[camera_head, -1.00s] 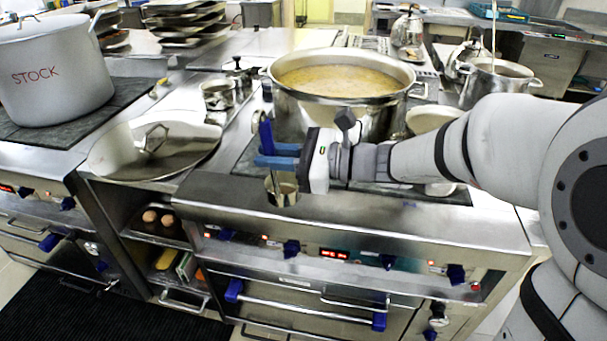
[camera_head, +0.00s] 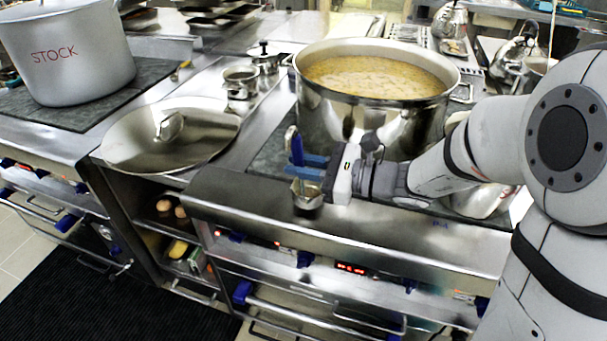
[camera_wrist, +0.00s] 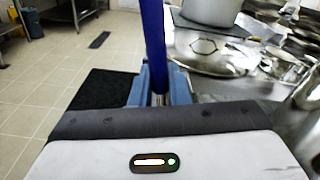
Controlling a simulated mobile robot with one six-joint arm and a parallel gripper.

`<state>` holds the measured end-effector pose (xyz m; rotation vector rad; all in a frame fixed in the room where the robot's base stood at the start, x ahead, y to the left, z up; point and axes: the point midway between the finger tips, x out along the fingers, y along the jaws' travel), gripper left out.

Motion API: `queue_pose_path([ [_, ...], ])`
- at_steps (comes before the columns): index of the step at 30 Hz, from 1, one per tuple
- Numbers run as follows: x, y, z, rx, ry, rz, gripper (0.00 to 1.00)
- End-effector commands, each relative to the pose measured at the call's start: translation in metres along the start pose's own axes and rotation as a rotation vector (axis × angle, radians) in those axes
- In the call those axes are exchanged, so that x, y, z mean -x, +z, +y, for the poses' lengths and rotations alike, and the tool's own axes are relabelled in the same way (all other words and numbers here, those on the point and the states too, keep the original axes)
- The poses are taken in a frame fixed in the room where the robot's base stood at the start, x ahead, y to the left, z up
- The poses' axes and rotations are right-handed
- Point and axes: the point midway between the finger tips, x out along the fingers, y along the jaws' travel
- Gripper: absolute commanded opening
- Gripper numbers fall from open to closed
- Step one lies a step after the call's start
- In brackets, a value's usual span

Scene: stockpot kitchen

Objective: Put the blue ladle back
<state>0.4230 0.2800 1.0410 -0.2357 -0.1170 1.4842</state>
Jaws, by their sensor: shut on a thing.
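My gripper (camera_head: 312,168) has blue fingers and is shut on the blue ladle (camera_head: 295,147). The ladle's blue handle stands up above the fingers, and its metal bowl (camera_head: 308,197) hangs below them, over the front edge of the stove. In the wrist view the blue handle (camera_wrist: 154,45) rises upright between the fingers (camera_wrist: 158,85). The large pot of broth (camera_head: 372,100) stands on the stove just behind and to the right of the gripper. The ladle is outside the pot. No holder for the ladle can be made out.
A large pot lid (camera_head: 190,145) lies on the counter left of the gripper. A grey pot marked STOCK (camera_head: 70,60) stands at the far left. Small pots (camera_head: 241,80) stand behind the lid. An open shelf with eggs (camera_head: 180,211) is below.

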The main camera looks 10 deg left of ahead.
Motion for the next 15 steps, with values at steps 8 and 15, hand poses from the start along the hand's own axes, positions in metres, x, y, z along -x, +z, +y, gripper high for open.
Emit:
queue_pose_path([
  [8,0.000,-0.021,0.004,0.001,-0.003,0.000,0.00],
  [15,0.000,-0.024,0.004,0.000,-0.003,0.000,0.00],
])
